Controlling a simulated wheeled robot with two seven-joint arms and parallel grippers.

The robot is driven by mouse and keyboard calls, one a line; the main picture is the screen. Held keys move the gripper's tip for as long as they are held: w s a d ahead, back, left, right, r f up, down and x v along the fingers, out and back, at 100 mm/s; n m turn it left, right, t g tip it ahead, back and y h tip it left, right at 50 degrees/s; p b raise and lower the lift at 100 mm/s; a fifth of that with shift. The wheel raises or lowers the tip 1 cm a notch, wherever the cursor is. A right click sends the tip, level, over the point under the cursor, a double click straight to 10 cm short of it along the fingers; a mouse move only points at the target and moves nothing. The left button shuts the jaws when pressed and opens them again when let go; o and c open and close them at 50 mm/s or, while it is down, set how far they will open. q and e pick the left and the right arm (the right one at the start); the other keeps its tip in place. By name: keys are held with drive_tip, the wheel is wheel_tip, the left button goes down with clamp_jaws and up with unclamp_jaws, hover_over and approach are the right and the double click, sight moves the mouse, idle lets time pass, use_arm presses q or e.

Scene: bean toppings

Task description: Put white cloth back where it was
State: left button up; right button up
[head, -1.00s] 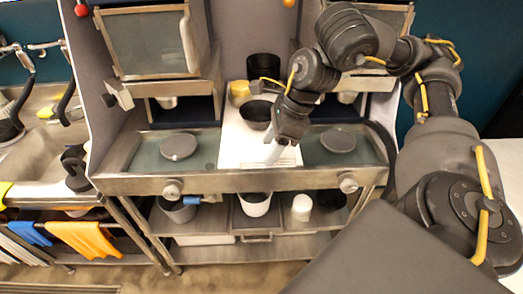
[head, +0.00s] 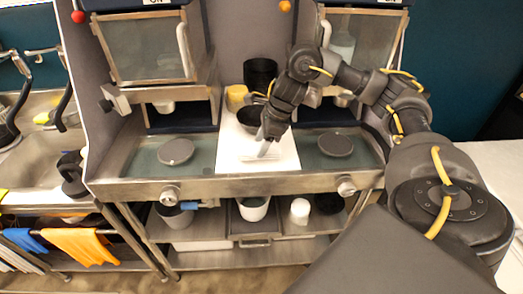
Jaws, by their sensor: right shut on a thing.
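My right gripper (head: 266,148) reaches in from the right and points down over the white board (head: 287,162) between the two hobs. It is shut on a small pale thing at its tips, which looks like the white cloth (head: 255,155). The cloth is low over the board or touching it; I cannot tell which. It barely stands out against the white surface, and the gripper hides part of it. My left gripper is not in view.
A dark bowl (head: 248,118), a yellow item (head: 236,96) and a black container (head: 260,73) stand behind the gripper. Round dark plates lie on the left (head: 176,151) and right (head: 335,145) hobs. Pots stand on the shelf below. A sink (head: 35,155) is at the left.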

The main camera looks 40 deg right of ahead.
drive_tip(key=shift+w+d+f, duration=0.1)
drive_tip(key=shift+w+f, duration=0.05)
drive_tip(key=shift+f, duration=1.65)
drive_tip(key=shift+f, duration=0.25)
drive_tip(key=o, duration=1)
drive_tip(key=shift+r, duration=0.1)
